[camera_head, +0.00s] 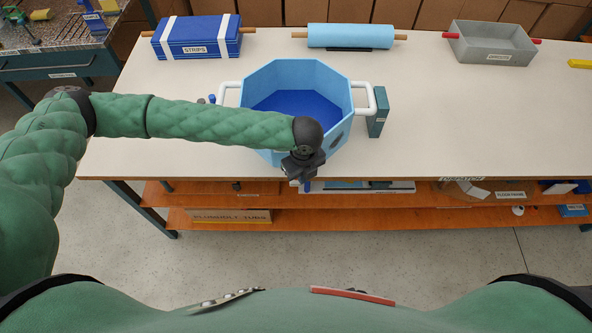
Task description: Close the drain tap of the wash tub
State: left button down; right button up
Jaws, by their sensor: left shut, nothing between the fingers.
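The wash tub (336,95) is a light-blue octagonal basin with a dark-blue inside and white side handles. It stands near the front edge of the table. My left arm reaches across the tub's front left part. My left gripper (304,179) is dark, points down at the tub's front side near the table edge, and is shut and empty. A small blue and white part (307,187) shows just beneath it; it may be the drain tap, but the gripper covers most of it. I cannot tell the tap's position or whether the gripper touches it. My right gripper is out of view.
A teal block (377,112) stands right of the tub. A blue STRIPS box (197,37), a light-blue roll (350,36) and a grey tray (490,43) stand at the back. Orange shelves (350,216) lie below.

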pick_arm(q)
jog(key=shift+s+a+p, duration=0.2)
jog(key=shift+a+p, duration=0.3)
jog(key=shift+a, duration=0.05)
jog(key=shift+s+a+p, duration=0.15)
jog(key=shift+a+p, duration=0.3)
jog(key=shift+a, duration=0.05)
dwell(0.8)
jog(key=shift+w+a+p, duration=0.2)
jog(key=shift+a+p, duration=0.45)
dwell(0.7)
jog(key=shift+w+a+p, duration=0.4)
jog(key=shift+a+p, duration=0.05)
jog(key=shift+a, duration=0.05)
dwell(1.1)
jog(key=shift+r, duration=0.1)
notch_tip(320, 180, up, 6)
jog(key=p, duration=0.4)
jog(key=shift+p, duration=0.35)
jog(key=shift+s+d, duration=0.1)
dwell(0.4)
